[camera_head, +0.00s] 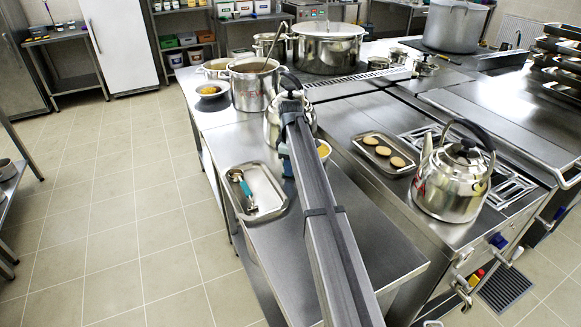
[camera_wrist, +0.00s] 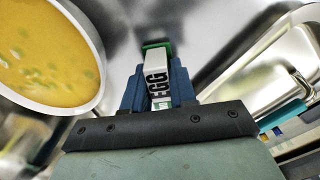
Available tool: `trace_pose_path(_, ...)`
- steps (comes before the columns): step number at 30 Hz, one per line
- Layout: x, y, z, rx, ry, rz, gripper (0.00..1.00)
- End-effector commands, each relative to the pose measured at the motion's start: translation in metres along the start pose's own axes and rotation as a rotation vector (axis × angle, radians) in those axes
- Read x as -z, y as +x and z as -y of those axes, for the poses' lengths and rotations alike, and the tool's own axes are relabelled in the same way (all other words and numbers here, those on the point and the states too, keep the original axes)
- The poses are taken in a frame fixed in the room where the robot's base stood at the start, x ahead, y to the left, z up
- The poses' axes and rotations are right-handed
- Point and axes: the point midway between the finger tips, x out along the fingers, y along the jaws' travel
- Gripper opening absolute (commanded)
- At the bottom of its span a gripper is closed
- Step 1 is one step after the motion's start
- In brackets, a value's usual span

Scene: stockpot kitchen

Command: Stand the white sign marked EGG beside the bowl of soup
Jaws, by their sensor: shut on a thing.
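The white sign marked EGG (camera_wrist: 156,66) is between the blue fingers of my gripper (camera_wrist: 158,88) in the wrist view, with a green edge at its far end. My gripper is shut on it. The bowl of soup (camera_wrist: 45,55), yellow with green bits, is at the left of the wrist view, beside the sign and apart from it. In the head view a bowl of yellow soup (camera_head: 323,149) shows just right of my arm, which partly hides it. My gripper (camera_head: 285,160) is mostly hidden behind my arm there, and the sign cannot be made out.
A metal tray (camera_head: 278,183) with a teal-handled utensil (camera_head: 243,190) lies left of my arm. A kettle (camera_head: 274,128) stands behind my arm, another kettle (camera_head: 450,182) on the right. Another bowl (camera_head: 211,90) and a stockpot (camera_head: 250,90) stand farther back. The near counter is bare.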

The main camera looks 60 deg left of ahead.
Motion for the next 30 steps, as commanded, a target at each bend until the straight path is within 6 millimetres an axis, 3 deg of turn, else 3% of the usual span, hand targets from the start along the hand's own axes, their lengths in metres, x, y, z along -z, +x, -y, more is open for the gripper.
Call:
trace_pose_path(13, 0.0, 0.0065, 0.0, 0.0, 0.0, 0.0, 0.0)
trace_pose_path(14, 0.0, 0.0064, -0.0001, -0.001, 0.0, 0.0, 0.28)
trace_pose_path(21, 0.0001, 0.0062, -0.0001, -0.001, 0.0, 0.0, 0.51)
trace_pose_path(30, 0.0001, 0.0042, -0.0001, -0.001, 0.0, 0.0, 0.52)
